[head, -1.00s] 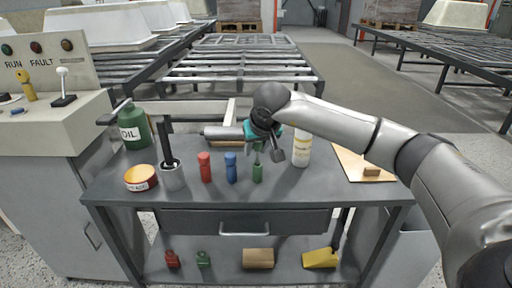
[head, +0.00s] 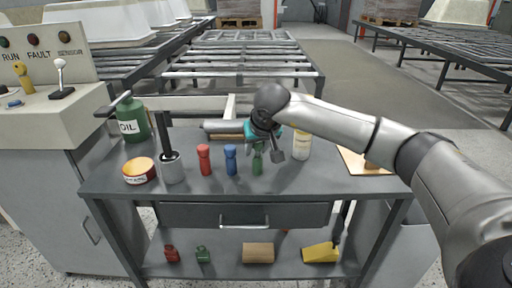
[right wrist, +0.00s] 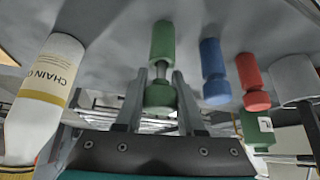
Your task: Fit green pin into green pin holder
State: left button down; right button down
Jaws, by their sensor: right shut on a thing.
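The green pin (right wrist: 160,95) has a knob head and a grey stem. My right gripper (right wrist: 160,72) is shut on it, a finger on each side. The green pin holder (right wrist: 162,42) is a cylinder standing upright on the workbench, in line with the stem. Part of the grey stem shows between head and holder; I cannot tell how deep its end sits. In the head view the holder (head: 257,167) stands right of the blue one, under my right gripper (head: 262,150), which partly hides the pin. My left gripper is not in view.
A blue pin in its holder (head: 230,162) and a red one (head: 204,160) stand close on the left. A white bottle (head: 301,143) stands close on the right. A grey cup (head: 172,168), oil can (head: 132,120) and round tin (head: 139,172) are farther left.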

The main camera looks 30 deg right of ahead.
jog(key=shift+f+b, duration=0.6)
jog(key=shift+f, duration=0.4)
jog(key=shift+c, duration=2.2)
grip_release()
jog(key=p+v, duration=0.5)
jog(key=v, duration=1)
jog(key=shift+p, duration=0.35)
jog(key=shift+r, duration=0.15)
